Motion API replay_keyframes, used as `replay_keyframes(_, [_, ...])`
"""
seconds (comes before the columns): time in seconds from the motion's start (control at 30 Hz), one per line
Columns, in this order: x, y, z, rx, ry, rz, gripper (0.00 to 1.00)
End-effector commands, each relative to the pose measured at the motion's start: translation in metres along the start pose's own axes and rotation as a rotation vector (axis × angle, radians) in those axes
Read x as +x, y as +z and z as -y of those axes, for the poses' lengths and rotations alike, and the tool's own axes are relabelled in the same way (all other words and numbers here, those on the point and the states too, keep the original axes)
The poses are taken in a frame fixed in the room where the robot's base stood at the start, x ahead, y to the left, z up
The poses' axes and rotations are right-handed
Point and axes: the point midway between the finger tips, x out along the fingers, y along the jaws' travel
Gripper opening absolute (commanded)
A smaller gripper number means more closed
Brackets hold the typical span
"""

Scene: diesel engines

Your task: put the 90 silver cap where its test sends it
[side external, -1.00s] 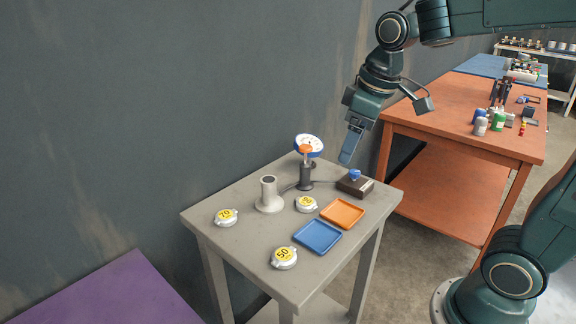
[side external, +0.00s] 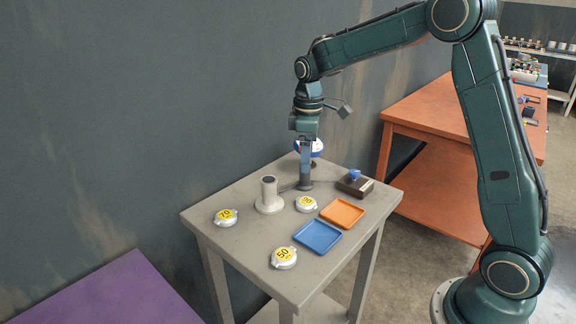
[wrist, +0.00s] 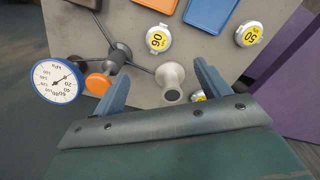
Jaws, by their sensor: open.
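The silver cap marked 90 lies on the grey table; its yellow label reads 90 in the wrist view (wrist: 158,38), and it also shows in the side view (side external: 306,204). My gripper (side external: 306,172) points down over the back of the table, in front of the gauge (side external: 318,148), and is open. In the wrist view nothing is held between its fingers (wrist: 160,72). The gauge dial (wrist: 56,81) and its orange knob (wrist: 97,84) sit left of the fingers. A pale post with a dark top (side external: 268,194) stands left of the 90 cap.
A blue tray (side external: 318,237) and an orange tray (side external: 342,213) lie right of the caps. A 70 cap (side external: 225,217) and a 50 cap (side external: 284,257) lie near the table's left and front edges. A dark box with a blue knob (side external: 355,185) is at the right.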

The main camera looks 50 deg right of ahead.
Motion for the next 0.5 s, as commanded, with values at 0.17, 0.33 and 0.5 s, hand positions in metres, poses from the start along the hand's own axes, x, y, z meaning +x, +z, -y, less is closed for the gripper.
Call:
replay_keyframes(0.17, [0.002, -0.001, -0.002, -0.003, -0.002, 0.002, 0.75])
replay_keyframes(0.33, [0.008, -0.001, -0.001, -0.003, -0.003, 0.004, 0.75])
replay_keyframes(0.5, [0.025, 0.0, -0.001, -0.003, -0.004, 0.004, 0.75])
